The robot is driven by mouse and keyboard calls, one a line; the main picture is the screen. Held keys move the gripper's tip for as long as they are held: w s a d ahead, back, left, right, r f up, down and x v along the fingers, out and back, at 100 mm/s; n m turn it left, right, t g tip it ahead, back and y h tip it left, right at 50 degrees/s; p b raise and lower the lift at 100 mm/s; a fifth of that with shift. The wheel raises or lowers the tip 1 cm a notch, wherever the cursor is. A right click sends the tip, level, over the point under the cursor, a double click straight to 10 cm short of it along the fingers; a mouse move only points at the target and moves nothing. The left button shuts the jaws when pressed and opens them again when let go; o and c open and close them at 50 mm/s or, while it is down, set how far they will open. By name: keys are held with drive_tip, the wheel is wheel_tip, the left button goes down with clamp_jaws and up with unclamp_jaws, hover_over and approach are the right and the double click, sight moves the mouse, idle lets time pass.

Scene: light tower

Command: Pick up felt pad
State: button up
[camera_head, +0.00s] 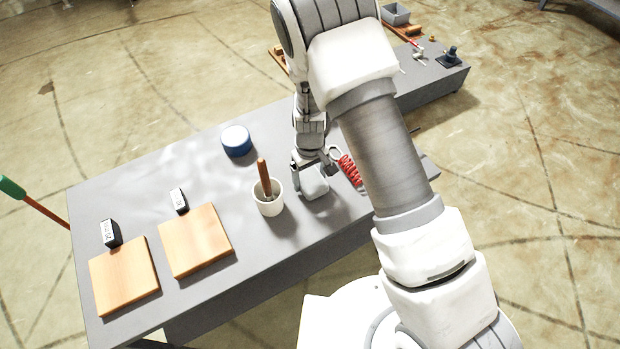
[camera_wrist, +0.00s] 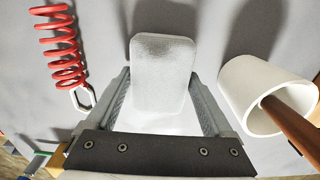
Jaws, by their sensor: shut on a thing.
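The felt pad (camera_wrist: 162,70) is a pale grey-white block with rounded corners. In the wrist view it sits between the two fingers of my gripper (camera_wrist: 160,82), which are closed on its sides. In the head view the pad (camera_head: 313,186) shows below my gripper (camera_head: 312,176), over the grey table near its front edge. I cannot tell whether the pad still touches the table top. Part of my arm hides the table to the right of the gripper.
A white cup (camera_head: 268,205) with a brown handle in it stands close left of the pad. A red coil (camera_head: 350,170) lies close right. A blue-sided round item (camera_head: 237,141), two wooden boards (camera_head: 195,240) and small dark labels are farther left on the table (camera_head: 130,185).

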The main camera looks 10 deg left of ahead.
wheel_tip(320, 180, up, 3)
drive_tip(key=shift+f, duration=0.1)
drive_tip(key=s+d+r, duration=0.1)
drive_tip(key=d+r, duration=0.6)
drive_tip(key=d, duration=0.4)
drive_tip(key=shift+s+d, duration=0.3)
